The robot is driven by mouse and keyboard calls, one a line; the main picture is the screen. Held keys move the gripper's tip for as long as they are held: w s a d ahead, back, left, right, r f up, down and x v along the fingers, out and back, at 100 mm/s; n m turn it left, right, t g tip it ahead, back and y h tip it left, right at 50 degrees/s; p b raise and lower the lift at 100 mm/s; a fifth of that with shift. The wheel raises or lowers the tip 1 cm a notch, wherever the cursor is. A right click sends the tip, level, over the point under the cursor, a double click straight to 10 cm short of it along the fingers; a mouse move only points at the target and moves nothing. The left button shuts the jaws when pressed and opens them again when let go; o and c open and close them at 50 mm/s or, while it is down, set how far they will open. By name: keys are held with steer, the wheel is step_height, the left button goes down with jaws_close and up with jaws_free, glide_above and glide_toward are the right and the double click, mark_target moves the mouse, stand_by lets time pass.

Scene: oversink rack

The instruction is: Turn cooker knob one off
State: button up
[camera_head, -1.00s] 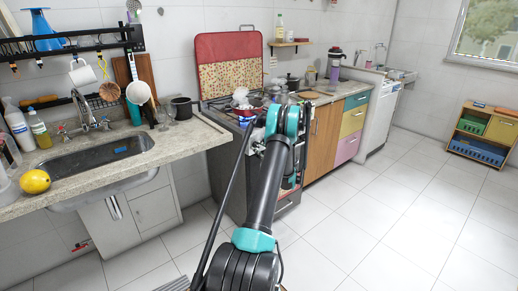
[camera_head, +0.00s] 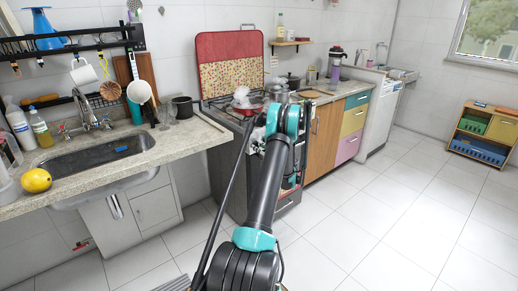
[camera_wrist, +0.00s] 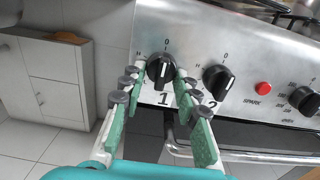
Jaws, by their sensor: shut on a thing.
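Cooker knob one (camera_wrist: 160,70) is a black knob above the printed 1 on the steel cooker front, at the centre-left in the wrist view. A 0 is printed above it and an H to its upper left. Its raised grip stands close to upright, with a pale line on it. My gripper (camera_wrist: 158,80) has its green fingers on either side of the knob, shut on it, with the dark tips at its edges.
Knob two (camera_wrist: 217,82) sits close to the right finger, with a red spark button (camera_wrist: 263,88) and an oven knob (camera_wrist: 304,100) further right. The oven handle (camera_wrist: 240,155) runs below. A pan (camera_head: 243,99) is on the stove. The floor at right is clear.

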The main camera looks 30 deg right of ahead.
stand_by(0.4)
steer(key=o, duration=1.2)
steer(key=shift+c, duration=0.2)
steer(key=s, duration=1.2)
steer(key=shift+d, duration=0.45)
